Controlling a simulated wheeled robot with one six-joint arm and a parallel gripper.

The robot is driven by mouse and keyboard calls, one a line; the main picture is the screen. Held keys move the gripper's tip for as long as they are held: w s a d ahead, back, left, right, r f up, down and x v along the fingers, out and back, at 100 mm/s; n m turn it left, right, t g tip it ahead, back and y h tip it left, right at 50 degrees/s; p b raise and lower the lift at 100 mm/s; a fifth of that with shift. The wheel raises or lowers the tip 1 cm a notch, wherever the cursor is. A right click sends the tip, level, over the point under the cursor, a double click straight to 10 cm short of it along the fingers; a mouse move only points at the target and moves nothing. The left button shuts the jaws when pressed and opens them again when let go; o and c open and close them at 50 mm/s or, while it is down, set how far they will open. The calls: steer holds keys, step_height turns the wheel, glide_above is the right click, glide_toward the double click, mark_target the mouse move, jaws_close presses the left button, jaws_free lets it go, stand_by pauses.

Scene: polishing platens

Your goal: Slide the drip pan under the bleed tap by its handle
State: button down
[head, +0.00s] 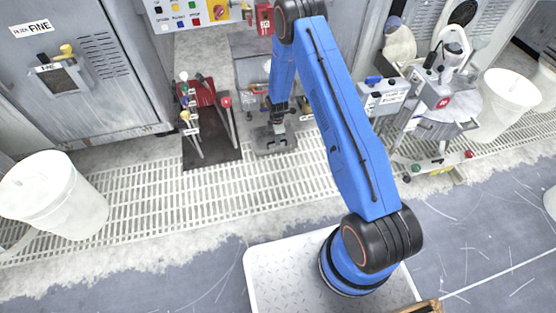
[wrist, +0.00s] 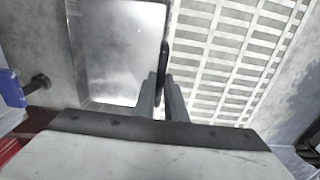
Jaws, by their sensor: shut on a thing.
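The drip pan is a shallow grey metal tray (head: 267,146) low on the floor grating, under the end of my arm in the head view. In the wrist view the pan (wrist: 122,45) fills the upper left, with a shiny, empty-looking inside. Its dark handle (wrist: 165,57) stands at its right edge. My gripper (wrist: 161,95) is shut on this handle; the gripper (head: 278,127) also shows above the pan in the head view. A dark stub with a round end (wrist: 38,84) juts in left of the pan; I cannot tell whether it is the bleed tap.
A red stand with levers on a dark mat (head: 212,150) is close left of the pan. A grey cabinet (head: 100,105) and a white bucket (head: 52,197) are farther left. A machine with a red button (head: 440,103) and another bucket (head: 503,100) are right. Grating in front is clear.

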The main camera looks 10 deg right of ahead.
steer(key=shift+w, duration=0.55)
steer(key=shift+w, duration=2.5)
steer(key=shift+w, duration=2.5)
steer(key=c, duration=1.7)
jaws_free()
steer(key=shift+c, duration=0.2)
